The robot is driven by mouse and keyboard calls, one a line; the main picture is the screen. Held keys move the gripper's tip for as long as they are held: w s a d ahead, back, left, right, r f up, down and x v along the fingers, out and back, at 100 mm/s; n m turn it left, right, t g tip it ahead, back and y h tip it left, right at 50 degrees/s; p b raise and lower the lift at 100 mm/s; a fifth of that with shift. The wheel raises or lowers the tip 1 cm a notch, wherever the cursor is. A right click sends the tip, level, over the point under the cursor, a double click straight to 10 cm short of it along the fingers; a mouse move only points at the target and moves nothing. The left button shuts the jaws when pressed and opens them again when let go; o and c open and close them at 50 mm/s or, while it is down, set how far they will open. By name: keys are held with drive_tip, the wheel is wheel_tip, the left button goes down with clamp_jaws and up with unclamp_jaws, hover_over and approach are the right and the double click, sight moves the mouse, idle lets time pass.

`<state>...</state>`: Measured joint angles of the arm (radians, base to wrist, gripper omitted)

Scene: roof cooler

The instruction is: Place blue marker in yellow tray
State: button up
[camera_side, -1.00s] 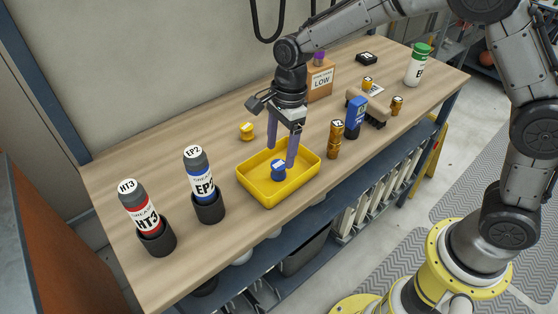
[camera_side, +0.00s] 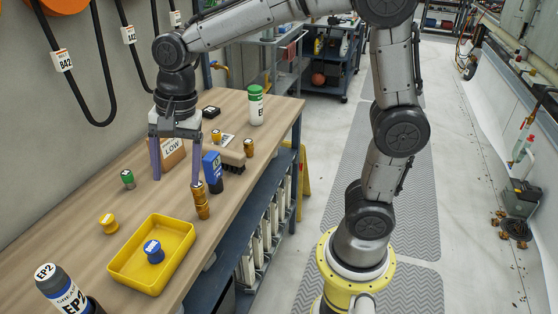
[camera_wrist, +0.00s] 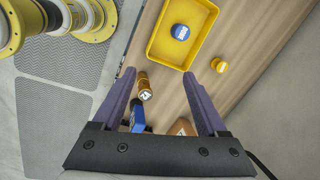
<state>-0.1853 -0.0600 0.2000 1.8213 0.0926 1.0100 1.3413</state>
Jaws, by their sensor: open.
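The blue marker (camera_side: 154,251), a small round blue piece with a white label on top, sits inside the yellow tray (camera_side: 178,236), apart from its walls. In the wrist view the marker (camera_wrist: 180,32) and the tray (camera_wrist: 154,52) show near the top, beyond my fingertips. My gripper (camera_side: 176,180) is open with nothing between its purple fingers. It is above the bench, beyond the tray's far side and clear of the marker. In the wrist view my gripper (camera_wrist: 159,73) shows both fingers wide apart.
A stack of brass pieces (camera_side: 201,200) and a blue bottle (camera_side: 212,172) stand close to my right finger. A yellow marker (camera_side: 108,223) and a green marker (camera_side: 127,179) stand left on the bench. A cardboard box (camera_side: 172,155) is behind my gripper. An EP2 tube (camera_side: 62,287) stands in front.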

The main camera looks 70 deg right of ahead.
drive_tip(key=s+d+n+t, duration=0.2)
drive_tip(key=s+d+n, duration=0.2)
drive_tip(key=s+n, duration=0.3)
drive_tip(key=s+d+n+t+h, duration=0.1)
drive_tip(key=s+d+n, duration=0.3)
drive_tip(key=s, duration=0.7)
drive_tip(key=shift+s+d+r+n+t, duration=0.15)
drive_tip(key=shift+s+r+n+t, duration=0.25)
drive_tip(key=shift+n, duration=1)
